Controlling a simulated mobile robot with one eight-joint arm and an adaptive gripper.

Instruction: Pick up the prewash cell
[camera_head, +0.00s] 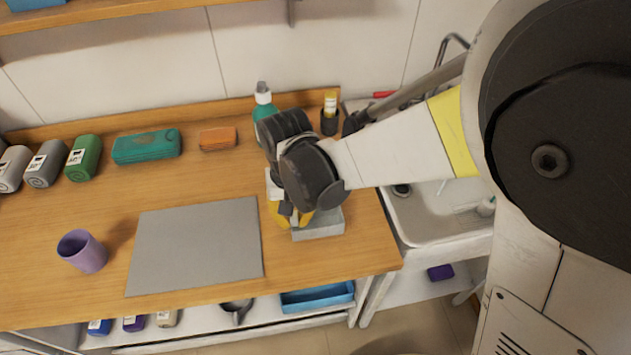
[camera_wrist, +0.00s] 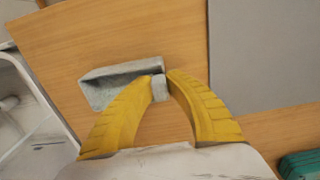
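I take this block as the prewash cell; no label shows. My gripper (camera_wrist: 161,76) looks closed around it, low over the wooden worktop. A grey open, tray-like holder (camera_wrist: 108,88) lies right beside the fingertips. In the head view my gripper (camera_head: 292,216) points down at the worktop's right part, and the grey holder (camera_head: 322,226) shows partly behind the fingers. My wrist hides most of the block there.
A grey mat (camera_head: 195,245) lies left of my gripper, with a purple cup (camera_head: 83,252) beyond it. A teal bottle (camera_head: 264,102) and a dark holder with a yellow-topped item (camera_head: 330,112) stand close behind. The sink (camera_head: 435,218) is at right.

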